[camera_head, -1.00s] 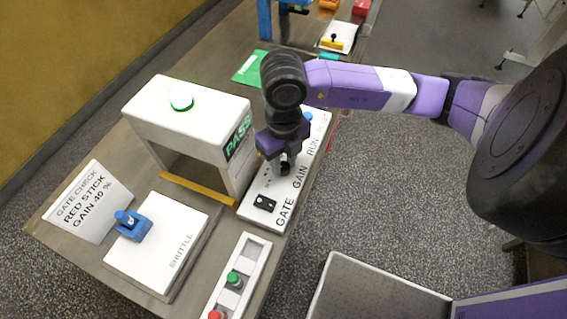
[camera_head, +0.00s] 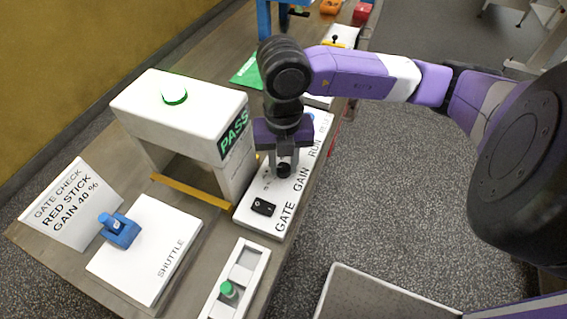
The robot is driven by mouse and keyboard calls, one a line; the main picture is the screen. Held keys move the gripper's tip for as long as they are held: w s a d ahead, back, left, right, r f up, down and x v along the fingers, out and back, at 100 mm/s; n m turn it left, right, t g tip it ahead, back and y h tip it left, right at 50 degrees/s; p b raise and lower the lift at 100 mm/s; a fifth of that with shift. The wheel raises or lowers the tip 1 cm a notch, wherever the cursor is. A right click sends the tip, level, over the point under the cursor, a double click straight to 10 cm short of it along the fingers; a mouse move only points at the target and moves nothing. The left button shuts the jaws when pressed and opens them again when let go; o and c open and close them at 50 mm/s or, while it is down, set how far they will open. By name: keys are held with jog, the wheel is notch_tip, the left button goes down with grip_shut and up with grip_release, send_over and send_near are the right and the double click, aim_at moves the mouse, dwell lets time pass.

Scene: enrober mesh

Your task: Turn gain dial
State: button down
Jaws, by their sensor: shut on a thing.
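The gain dial (camera_head: 283,170) is a small black knob on the white control panel (camera_head: 262,226), beside the printed word GAIN. My gripper (camera_head: 283,163) points down over the panel and is shut on the dial; its fingers partly cover the knob. The dial's pointer and scale cannot be read. A black rocker switch (camera_head: 263,207) sits on the panel near the word GATE. The sign card (camera_head: 70,205) reads GATE CHECK, RED STICK, GAIN 40 %. The white gate (camera_head: 185,115) shows PASS in green, and its top lamp (camera_head: 174,96) is green.
A white shuttle plate (camera_head: 150,245) with a blue clamp (camera_head: 119,230) lies at the front left. A white tray (camera_head: 240,283) holds a green-topped stick (camera_head: 229,289). A yellow bar (camera_head: 190,192) lies at the gate opening.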

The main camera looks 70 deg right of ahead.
aim_at(285, 168)
dwell(0.3)
jog(key=c, duration=1.1)
grip_release()
jog(key=shift+r, duration=3.95)
jog(key=shift+s, duration=0.15)
